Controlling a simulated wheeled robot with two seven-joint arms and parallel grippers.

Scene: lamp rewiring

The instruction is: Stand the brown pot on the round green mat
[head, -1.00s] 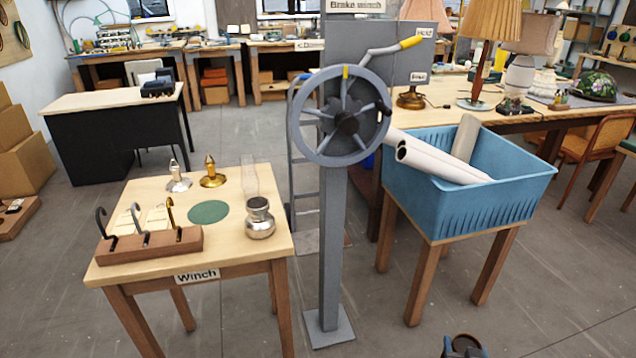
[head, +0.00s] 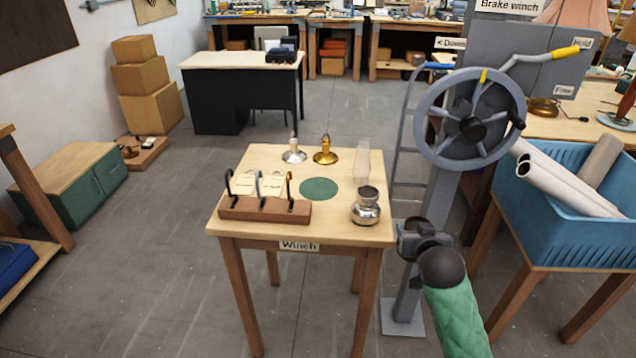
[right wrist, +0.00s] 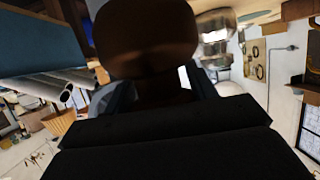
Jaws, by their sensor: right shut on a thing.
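The round green mat (head: 319,189) lies flat and bare on the small wooden Winch table. My right gripper (head: 411,238) is beside the table's right edge, to the right of and nearer than the mat. In the right wrist view it is shut on a dark brown rounded thing, which I take for the brown pot (right wrist: 150,40). My left gripper is not in view.
On the table (head: 250,229) stand a wooden hook rack (head: 265,209), silver (head: 293,156) and brass (head: 325,156) lamp parts, a clear glass chimney (head: 362,160) and a silver pot (head: 366,207). The winch post (head: 425,195) and blue tub (head: 550,225) are at right.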

